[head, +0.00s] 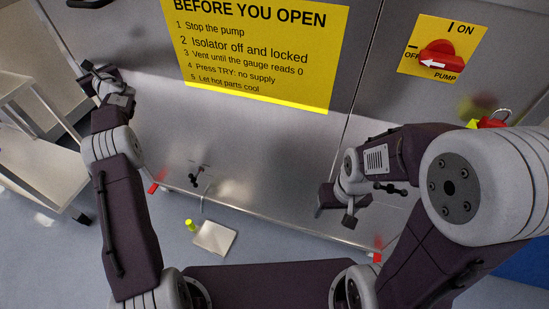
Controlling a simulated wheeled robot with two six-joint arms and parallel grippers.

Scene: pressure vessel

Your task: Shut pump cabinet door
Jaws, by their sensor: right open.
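The pump cabinet's grey metal front (265,160) fills the middle of the head view, with a yellow "BEFORE YOU OPEN" sign (262,50) on it. A thin dark seam runs down to the right of the sign; I see no wide gap there, but cannot tell whether the door is fully shut. My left gripper (100,80) is raised by the front's left edge; whether it touches is unclear, and its jaws are too small to read. My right gripper (336,208) is open and empty, low before the front's right part. A dark handle (88,3) shows at the top left.
A red isolator switch (441,56) on a yellow plate points toward OFF. A pale shelved cart (40,160) stands at the left. A pale square item (215,237) and a small yellow item (190,225) lie on the floor before the cabinet. A blue object (525,262) is at right.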

